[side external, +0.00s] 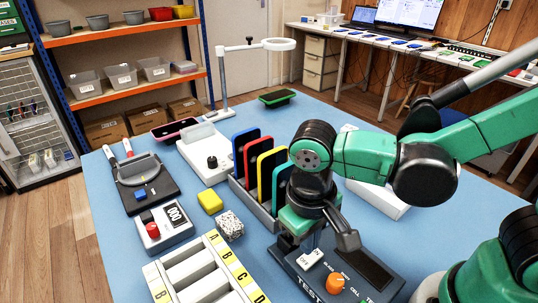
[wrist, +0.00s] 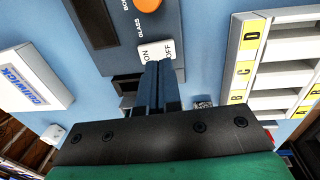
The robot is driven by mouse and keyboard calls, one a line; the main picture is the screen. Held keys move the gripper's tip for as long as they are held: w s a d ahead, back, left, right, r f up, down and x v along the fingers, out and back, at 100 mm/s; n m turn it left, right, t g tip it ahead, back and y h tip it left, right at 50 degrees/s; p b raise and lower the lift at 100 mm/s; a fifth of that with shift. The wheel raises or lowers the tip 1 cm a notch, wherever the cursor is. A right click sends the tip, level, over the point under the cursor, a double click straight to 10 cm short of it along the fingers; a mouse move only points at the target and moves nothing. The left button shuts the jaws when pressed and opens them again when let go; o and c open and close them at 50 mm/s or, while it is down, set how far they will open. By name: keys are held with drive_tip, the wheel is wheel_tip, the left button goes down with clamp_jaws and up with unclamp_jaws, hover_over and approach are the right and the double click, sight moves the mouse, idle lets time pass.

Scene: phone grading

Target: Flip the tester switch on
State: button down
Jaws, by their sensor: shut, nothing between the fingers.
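The tester (side external: 335,262) is a dark grey box at the front of the blue table, with an orange knob (side external: 334,283) and a dark screen. Its white rocker switch (side external: 311,259) also shows in the wrist view (wrist: 155,47), marked ON at left and OFF at right. My gripper (wrist: 158,66) is shut and empty. Its fingertips are right at the switch's near edge, around the line between the two halves. I cannot tell whether they touch it or which half is pressed down. In the side view my gripper hangs over the tester and its fingertips are hard to make out.
A rack of coloured phones (side external: 256,207) stands just behind the tester. A lettered sorting tray (side external: 205,275) lies to the left. A yellow block (side external: 210,202), a speckled cube (side external: 230,229) and a device with a red button (side external: 164,230) are further left. A white box (side external: 380,197) stands behind my arm.

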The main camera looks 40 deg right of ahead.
sight(317, 252)
wheel_tip(317, 252, up, 12)
drive_tip(key=a, duration=0.1)
drive_tip(key=shift+a+f, duration=0.25)
drive_tip(key=shift+a, duration=0.1)
drive_tip(key=shift+d, duration=0.7)
drive_tip(key=shift+f, duration=0.15)
drive_tip(key=f, duration=0.4)
drive_tip(key=d+f, duration=0.1)
drive_tip(key=f, duration=0.4)
drive_tip(key=d+f, duration=0.1)
drive_tip(key=f, duration=0.3)
drive_tip(key=shift+f, duration=0.35)
